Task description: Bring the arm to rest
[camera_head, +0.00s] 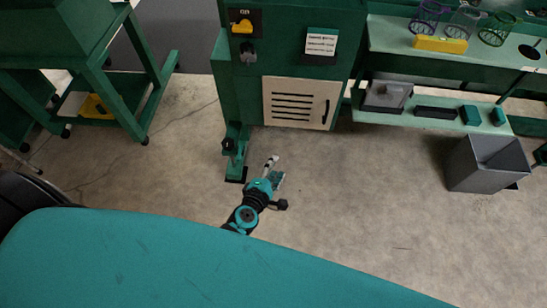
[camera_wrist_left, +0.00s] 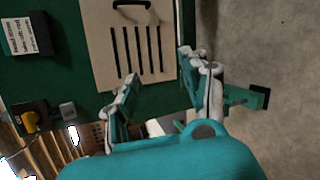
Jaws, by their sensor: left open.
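My left gripper (camera_head: 274,170) shows in the head view beyond the edge of my teal body, over the concrete floor and in front of the green machine. In the left wrist view its two fingers (camera_wrist_left: 158,85) are spread apart with nothing between them. Behind them are the machine's green front and its beige vent panel (camera_wrist_left: 130,40). Most of my left arm is hidden below my body in the head view. My right gripper is in neither view.
The green machine (camera_head: 230,75) stands straight ahead, with a foot (camera_head: 236,160) near my gripper. A green cart (camera_head: 150,85) is at the left. A shelf bench (camera_head: 400,42) with baskets and a grey bin (camera_head: 485,165) are at the right. The floor (camera_head: 370,200) between is clear.

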